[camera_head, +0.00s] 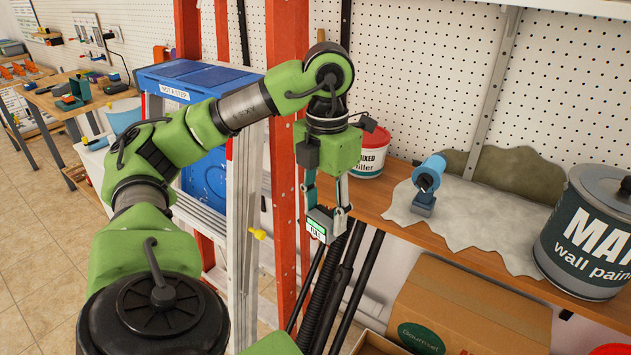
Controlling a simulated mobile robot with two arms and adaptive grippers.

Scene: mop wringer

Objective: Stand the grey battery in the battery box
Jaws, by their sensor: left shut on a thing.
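My left gripper (327,212) points down in front of the shelf and the red ladder rail. It is shut on the grey battery (317,230), a small block with a green panel and a white label that seems to read "FULL". The fingers cover part of the battery. It hangs in the air, apart from the shelf edge. I cannot make out a battery box in this view. My right gripper is not in view.
A wooden shelf (398,222) holds a red-and-white tub (369,160), a blue cylindrical tool (429,174) on a grey cloth (470,225), and a large paint can (590,235). A ladder (243,215) stands left of the gripper. A cardboard box (470,305) sits below the shelf.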

